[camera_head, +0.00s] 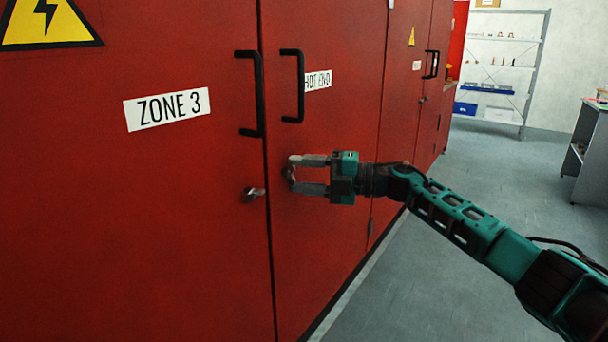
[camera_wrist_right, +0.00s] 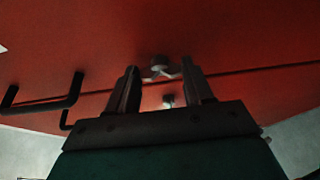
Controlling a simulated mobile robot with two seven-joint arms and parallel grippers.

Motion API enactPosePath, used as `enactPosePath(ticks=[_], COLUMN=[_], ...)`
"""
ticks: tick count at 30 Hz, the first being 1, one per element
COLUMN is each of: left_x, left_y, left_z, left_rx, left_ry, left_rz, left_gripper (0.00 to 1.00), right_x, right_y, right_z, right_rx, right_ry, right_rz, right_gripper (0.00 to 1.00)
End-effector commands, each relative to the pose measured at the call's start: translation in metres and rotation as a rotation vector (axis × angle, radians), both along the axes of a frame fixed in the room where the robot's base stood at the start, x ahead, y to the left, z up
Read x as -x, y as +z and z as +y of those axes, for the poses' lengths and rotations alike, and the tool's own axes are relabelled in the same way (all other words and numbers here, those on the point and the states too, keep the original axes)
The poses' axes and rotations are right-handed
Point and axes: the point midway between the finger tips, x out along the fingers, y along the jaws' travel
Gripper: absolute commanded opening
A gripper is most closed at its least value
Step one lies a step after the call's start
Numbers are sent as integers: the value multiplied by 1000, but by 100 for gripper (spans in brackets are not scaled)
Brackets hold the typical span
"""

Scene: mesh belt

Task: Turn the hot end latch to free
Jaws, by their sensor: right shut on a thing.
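The hot end latch (camera_head: 291,173) is a small grey metal latch on the red door marked HOT END (camera_head: 317,80). My right gripper (camera_head: 294,175) is at the latch, its two fingers on either side of it and closed on it. The fingers partly hide the latch, so I cannot tell its exact angle. In the right wrist view the latch (camera_wrist_right: 159,63) shows between the fingertips of my right gripper (camera_wrist_right: 160,75). My left gripper is not in view.
A similar latch (camera_head: 253,193) is on the ZONE 3 door (camera_head: 167,109) to the left. Black bar handles (camera_head: 299,87) and (camera_head: 257,95) stand out above the latches.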

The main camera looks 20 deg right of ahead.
Motion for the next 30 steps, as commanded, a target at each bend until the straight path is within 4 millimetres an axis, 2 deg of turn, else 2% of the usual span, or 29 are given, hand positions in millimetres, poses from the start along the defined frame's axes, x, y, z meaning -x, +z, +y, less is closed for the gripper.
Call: enactPosePath(ticks=[2, 3, 10, 20, 23, 30], left_x=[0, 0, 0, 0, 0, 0], left_y=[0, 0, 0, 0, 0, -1], left_z=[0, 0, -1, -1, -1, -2], left_rx=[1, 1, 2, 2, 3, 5], left_ry=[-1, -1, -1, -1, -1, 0], left_rz=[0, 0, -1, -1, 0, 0], left_gripper=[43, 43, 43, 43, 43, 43], right_x=[0, 0, 0, 2, 7, 33], right_y=[0, 0, 0, -1, -1, -1], right_z=[0, 0, 0, -4, -15, -60], right_rx=[4, 4, 1, 1, 0, 3], right_ry=[1, 1, 0, -1, -4, -4], right_rz=[-2, -2, 0, 0, 1, 1], right_gripper=[21, 53, 75, 77, 77, 77])
